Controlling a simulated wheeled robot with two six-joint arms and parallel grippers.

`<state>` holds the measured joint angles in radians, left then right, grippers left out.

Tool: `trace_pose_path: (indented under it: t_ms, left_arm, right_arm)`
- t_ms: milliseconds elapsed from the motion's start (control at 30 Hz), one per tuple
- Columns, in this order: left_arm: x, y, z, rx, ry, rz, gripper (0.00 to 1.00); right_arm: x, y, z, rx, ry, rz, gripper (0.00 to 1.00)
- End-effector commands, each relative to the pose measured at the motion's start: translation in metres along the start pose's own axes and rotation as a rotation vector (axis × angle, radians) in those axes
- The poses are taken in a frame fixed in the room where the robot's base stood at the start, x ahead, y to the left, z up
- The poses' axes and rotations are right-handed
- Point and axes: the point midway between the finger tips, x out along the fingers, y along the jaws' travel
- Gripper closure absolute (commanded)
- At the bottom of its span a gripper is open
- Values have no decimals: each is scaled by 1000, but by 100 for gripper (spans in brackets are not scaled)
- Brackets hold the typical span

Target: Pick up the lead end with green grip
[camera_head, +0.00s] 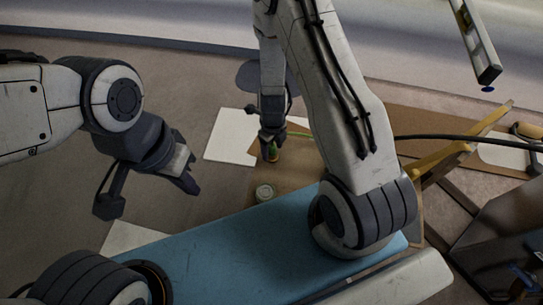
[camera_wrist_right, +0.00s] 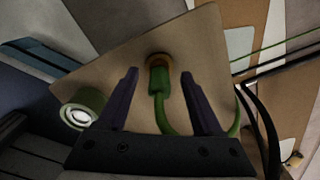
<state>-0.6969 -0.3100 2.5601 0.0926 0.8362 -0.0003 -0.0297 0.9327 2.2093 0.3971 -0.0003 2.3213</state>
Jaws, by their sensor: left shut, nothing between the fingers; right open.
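The lead end with green grip (camera_wrist_right: 158,80) stands between the two open fingers of my right gripper (camera_wrist_right: 160,85), apart from both. Its green lead curves down and to the right in the right wrist view. In the head view the green grip (camera_head: 272,153) shows just below my right gripper (camera_head: 271,138), over the brown board. The grip's far end meets a round brownish piece (camera_wrist_right: 158,60) on the board; how they join is hard to tell. My left gripper (camera_head: 190,183) is shut and empty, at the left above the floor.
A white sheet (camera_head: 228,137) lies behind. Black cable and yellow trestle parts (camera_head: 440,160) are at the right.

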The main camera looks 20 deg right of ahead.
Motion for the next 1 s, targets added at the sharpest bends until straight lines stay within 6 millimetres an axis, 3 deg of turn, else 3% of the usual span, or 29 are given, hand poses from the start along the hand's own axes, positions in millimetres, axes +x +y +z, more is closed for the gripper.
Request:
trace_pose_path:
  t_ms: [333,367,533,1000]
  left_arm:
    - [6,0,0,0,0,0,100]
    - [6,0,0,0,0,0,100]
    - [6,0,0,0,0,0,100]
    - [-1,0,0,0,0,0,100]
  right_arm:
    - [6,0,0,0,0,0,32]
    - [6,0,0,0,0,0,36]
    - [6,0,0,0,0,0,100]
    - [-1,0,0,1,0,0,100]
